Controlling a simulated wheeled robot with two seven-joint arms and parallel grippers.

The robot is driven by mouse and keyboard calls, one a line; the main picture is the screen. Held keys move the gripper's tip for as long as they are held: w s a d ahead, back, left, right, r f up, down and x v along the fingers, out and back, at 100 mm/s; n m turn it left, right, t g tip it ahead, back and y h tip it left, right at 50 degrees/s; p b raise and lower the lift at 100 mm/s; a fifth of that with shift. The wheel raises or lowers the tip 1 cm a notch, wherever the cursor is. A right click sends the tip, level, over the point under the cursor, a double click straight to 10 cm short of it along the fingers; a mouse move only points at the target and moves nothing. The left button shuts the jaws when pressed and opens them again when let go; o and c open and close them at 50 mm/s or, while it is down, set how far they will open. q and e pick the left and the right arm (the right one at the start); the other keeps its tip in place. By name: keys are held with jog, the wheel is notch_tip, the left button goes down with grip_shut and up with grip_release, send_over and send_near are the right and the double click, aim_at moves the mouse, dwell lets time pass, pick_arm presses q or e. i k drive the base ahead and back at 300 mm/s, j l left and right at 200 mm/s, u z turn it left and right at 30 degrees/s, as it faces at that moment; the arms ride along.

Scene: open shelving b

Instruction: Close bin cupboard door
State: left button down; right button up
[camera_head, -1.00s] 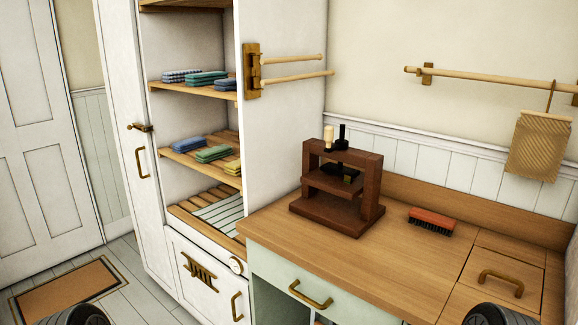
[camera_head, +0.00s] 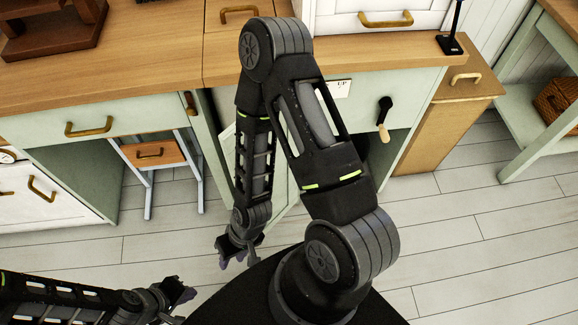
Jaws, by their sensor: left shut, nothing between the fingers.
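A pale green cupboard door (camera_head: 284,182) stands swung out below the counter, seen in part between the links of my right arm. My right arm hides much of it and of the opening behind it. My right gripper (camera_head: 238,259) hangs low in front of the cupboard, just left of the door's lower part; I cannot tell whether they touch or whether its fingers are apart. My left gripper (camera_head: 186,292) is shut and empty at the lower left, over the floor and apart from the door.
A wooden counter (camera_head: 140,72) runs along the back. A small stand with a wooden drawer (camera_head: 153,152) is under it at left. A black crank (camera_head: 384,112) with a wooden handle is right of my arm. Plank floor (camera_head: 500,235) is clear at right.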

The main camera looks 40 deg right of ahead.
aim_at(284, 188)
jog(key=z, duration=1.3)
